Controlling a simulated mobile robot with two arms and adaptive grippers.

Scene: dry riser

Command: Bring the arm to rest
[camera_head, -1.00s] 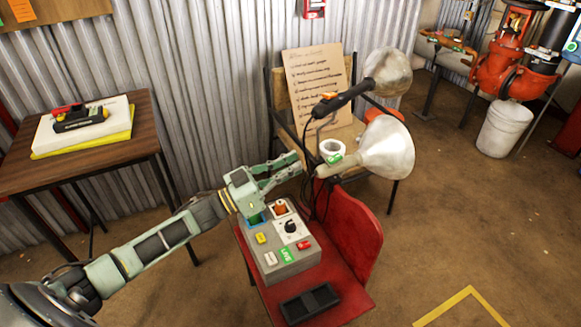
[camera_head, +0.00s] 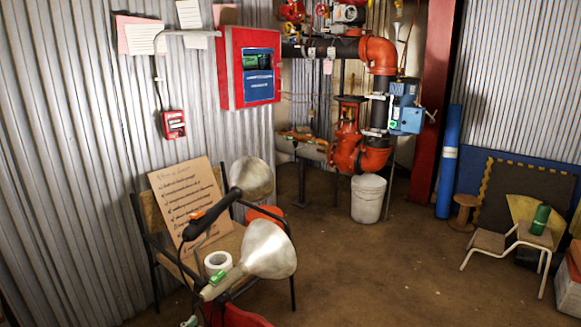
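Neither of my grippers shows in the head view now, and no part of my arms is in the picture. The red chair or stand (camera_head: 246,317) that bore the grey control box shows only as a sliver at the bottom edge. The control box itself is out of view.
The wooden chair (camera_head: 150,215) holds a handwritten cardboard sign (camera_head: 190,205) and a white tape roll (camera_head: 217,263). A white bucket (camera_head: 368,199) stands below red pipework (camera_head: 358,155). The middle floor is clear.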

